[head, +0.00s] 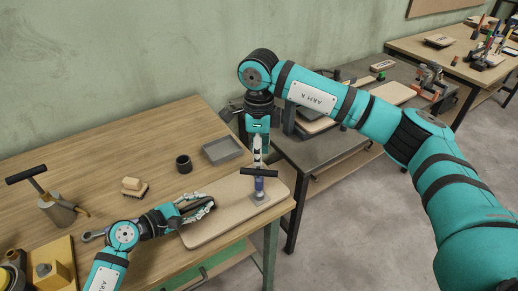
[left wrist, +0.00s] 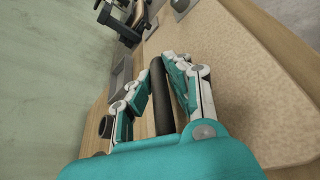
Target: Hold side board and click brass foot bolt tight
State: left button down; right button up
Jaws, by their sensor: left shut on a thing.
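A tan board (head: 222,226) with rounded corners lies flat at the table's front right; it also fills the right of the left wrist view (left wrist: 240,85). My left gripper (head: 197,208) is over its left part, shut on a dark round bar, which shows between the fingers in the left wrist view (left wrist: 161,92). A tool with a black crossbar (head: 272,173) and blue shaft (head: 259,186) stands upright on a small grey plate (head: 260,198) at the board's right end. My right gripper (head: 258,163) points down at the crossbar; its grip is unclear. I cannot make out a brass bolt.
A grey tray (head: 222,150), a dark cup (head: 184,163) and a wood-backed brush (head: 134,187) stand behind the board. A can (head: 58,210) with a black T-handle and a yellow block (head: 52,272) are at left. The table (head: 130,135) is bare at the back.

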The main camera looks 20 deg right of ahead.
jog(key=shift+f, duration=3.35)
grip_shut()
